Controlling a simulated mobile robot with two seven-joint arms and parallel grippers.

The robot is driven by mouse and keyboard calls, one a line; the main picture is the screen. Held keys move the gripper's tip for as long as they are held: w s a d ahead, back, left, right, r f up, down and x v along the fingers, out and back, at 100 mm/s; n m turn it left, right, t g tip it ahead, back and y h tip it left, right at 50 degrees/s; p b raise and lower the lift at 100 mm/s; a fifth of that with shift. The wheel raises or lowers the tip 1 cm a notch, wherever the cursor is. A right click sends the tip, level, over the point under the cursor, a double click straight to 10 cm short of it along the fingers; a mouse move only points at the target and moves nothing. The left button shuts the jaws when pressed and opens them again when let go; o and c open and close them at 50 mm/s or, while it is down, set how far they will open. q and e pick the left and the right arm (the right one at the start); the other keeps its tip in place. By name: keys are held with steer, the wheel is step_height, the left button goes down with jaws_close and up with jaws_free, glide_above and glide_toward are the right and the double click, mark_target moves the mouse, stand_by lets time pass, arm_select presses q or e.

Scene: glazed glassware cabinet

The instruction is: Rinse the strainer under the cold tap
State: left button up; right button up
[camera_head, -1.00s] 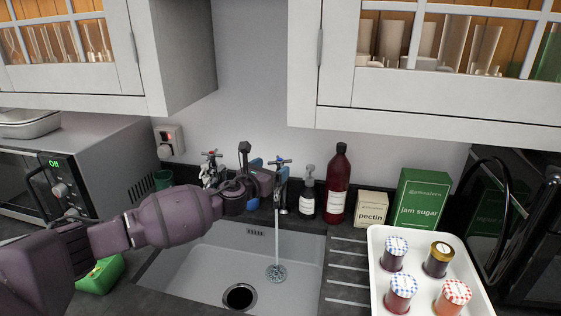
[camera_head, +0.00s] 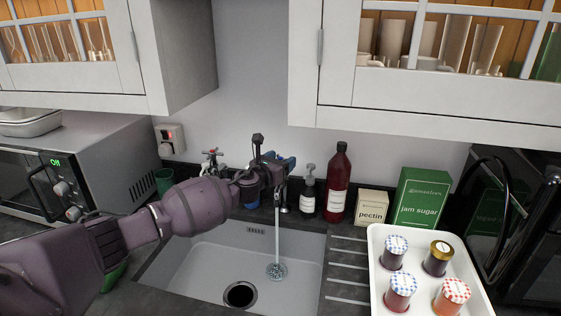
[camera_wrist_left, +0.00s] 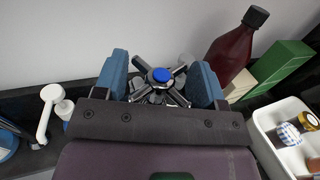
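The strainer (camera_head: 276,271) looks like a small round perforated grey piece on the sink floor, right of the dark drain hole (camera_head: 240,294). A stream of water (camera_head: 277,232) falls onto it from the cold tap. My left gripper (camera_head: 275,170) is up at the tap and hides much of it in the head view. In the left wrist view, the cold tap's cross handle (camera_wrist_left: 161,75) with its blue cap lies between the two blue fingers, which stand wide apart on either side of it. No firm grip shows. My right gripper is not in view.
The hot tap (camera_head: 211,163) stands left of my gripper. A soap bottle (camera_head: 308,194), red bottle (camera_head: 338,186), pectin box (camera_head: 371,206) and jam sugar box (camera_head: 422,199) stand to the right. A white tray (camera_head: 377,242) holds several jars. Wall cabinets overhang above.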

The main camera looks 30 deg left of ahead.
arm_select(q)
steer(key=c, duration=0.4)
steer(key=shift+c, duration=0.2)
